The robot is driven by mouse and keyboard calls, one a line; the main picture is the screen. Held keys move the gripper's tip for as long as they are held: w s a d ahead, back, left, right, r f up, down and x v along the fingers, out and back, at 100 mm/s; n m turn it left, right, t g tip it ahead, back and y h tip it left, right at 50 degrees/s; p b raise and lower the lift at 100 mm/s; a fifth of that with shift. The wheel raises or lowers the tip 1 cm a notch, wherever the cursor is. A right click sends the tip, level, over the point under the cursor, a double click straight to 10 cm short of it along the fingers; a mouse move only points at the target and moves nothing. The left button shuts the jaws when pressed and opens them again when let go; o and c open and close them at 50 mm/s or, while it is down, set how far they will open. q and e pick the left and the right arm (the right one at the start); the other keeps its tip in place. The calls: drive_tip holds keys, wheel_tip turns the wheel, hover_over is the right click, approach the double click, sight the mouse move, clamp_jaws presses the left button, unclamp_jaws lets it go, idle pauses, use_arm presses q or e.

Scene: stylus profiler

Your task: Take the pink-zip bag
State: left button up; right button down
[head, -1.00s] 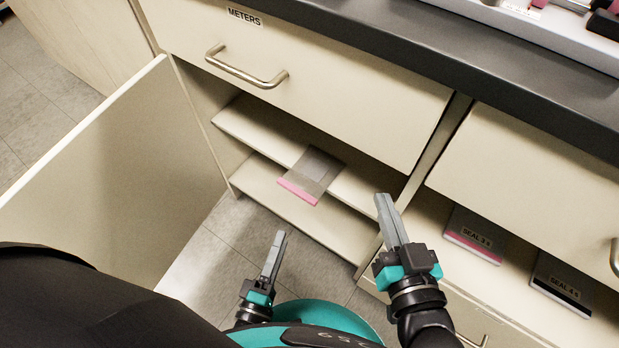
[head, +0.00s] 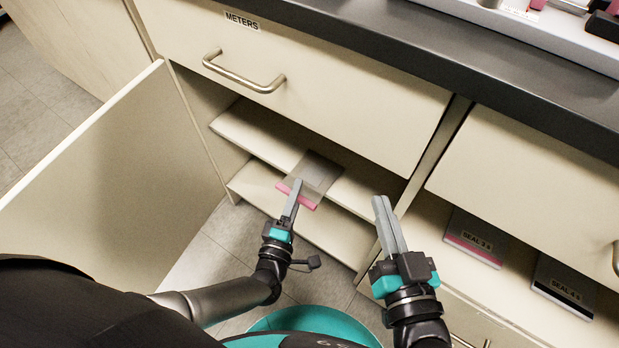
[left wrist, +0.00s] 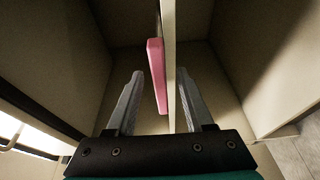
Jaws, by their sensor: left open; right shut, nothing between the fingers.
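The pink-zip bag (head: 317,173) is a clear grey pouch with a pink strip along its front edge. It lies on the upper shelf of the open cabinet, with the strip overhanging the shelf's front edge. My left gripper (head: 297,188) is at the pink strip. In the left wrist view the pink strip (left wrist: 156,75) and the shelf edge (left wrist: 168,60) stand between the open fingers of my left gripper (left wrist: 157,88), and the fingers look apart from the strip. My right gripper (head: 381,202) is shut and empty, in front of the divider between the cabinets.
The cabinet door (head: 100,170) stands open at left. A drawer labelled METERS (head: 330,85) is shut above the shelf. At right, a pouch marked SEAL 3 (head: 475,238) and a SEAL 4 pouch (head: 563,285) lie in another compartment. A grey counter (head: 420,60) runs above.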

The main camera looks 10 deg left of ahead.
use_arm(q)
drive_tip(key=shift+w, duration=0.65)
drive_tip(key=shift+c, duration=0.2)
clamp_jaws()
